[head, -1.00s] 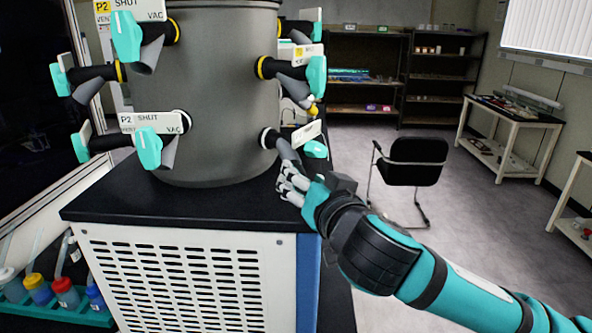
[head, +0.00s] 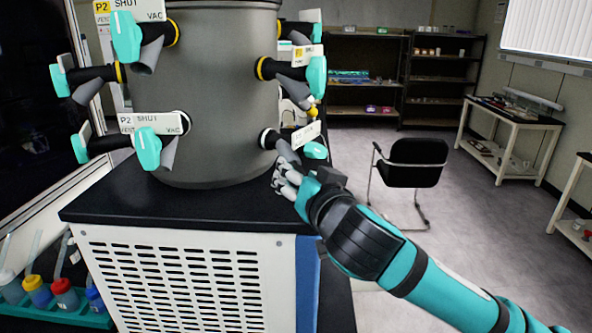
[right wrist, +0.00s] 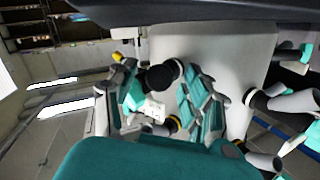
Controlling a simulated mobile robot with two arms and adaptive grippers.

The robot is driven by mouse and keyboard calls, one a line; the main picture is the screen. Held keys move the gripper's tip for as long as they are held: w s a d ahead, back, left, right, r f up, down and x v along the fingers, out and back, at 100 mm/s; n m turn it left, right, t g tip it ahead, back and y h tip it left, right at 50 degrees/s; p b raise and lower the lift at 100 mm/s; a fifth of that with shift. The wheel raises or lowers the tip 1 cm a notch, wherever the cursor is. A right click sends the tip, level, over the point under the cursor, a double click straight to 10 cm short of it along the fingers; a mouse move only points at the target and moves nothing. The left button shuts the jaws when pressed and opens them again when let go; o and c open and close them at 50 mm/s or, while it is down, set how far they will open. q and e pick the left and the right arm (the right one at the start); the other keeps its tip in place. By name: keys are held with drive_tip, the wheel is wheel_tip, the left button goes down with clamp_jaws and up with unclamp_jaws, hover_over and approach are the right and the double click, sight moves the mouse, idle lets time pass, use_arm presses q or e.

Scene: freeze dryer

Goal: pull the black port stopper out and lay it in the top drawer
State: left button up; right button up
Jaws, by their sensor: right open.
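In the right wrist view a round black end, which looks like the port stopper (right wrist: 160,78), shows between the spread fingers of my right gripper (right wrist: 160,98). No grip on it shows. In the head view my right gripper (head: 285,176) is open just below the lower right valve (head: 314,150) of the grey drum (head: 222,90). The fingers hide the end of that valve's port there, so I cannot see the stopper. The top drawer and my left gripper are not in view.
Several teal-handled valves with white tags ring the drum, close to the hand. The drum stands on a black-topped cabinet (head: 110,207). A rack of coloured bottles (head: 68,318) is at lower left. A black chair (head: 412,170) stands on open floor behind.

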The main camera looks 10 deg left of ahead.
idle(0.7)
clamp_jaws()
drive_tip(key=shift+s, duration=0.1)
drive_tip(key=shift+s+d+f, duration=0.1)
drive_tip(key=shift+s+f, duration=0.2)
drive_tip(key=shift+s+d+f+b, duration=0.15)
drive_tip(key=shift+s+d+b, duration=0.2)
drive_tip(key=shift+s+d, duration=0.3)
drive_tip(key=shift+s+d+f+b, duration=0.15)
drive_tip(key=shift+s+d+f, duration=0.2)
drive_tip(key=shift+s, duration=0.35)
drive_tip(key=shift+s+d+f+b, duration=0.15)
drive_tip(key=shift+s+d, duration=0.25)
drive_tip(key=shift+s, duration=0.25)
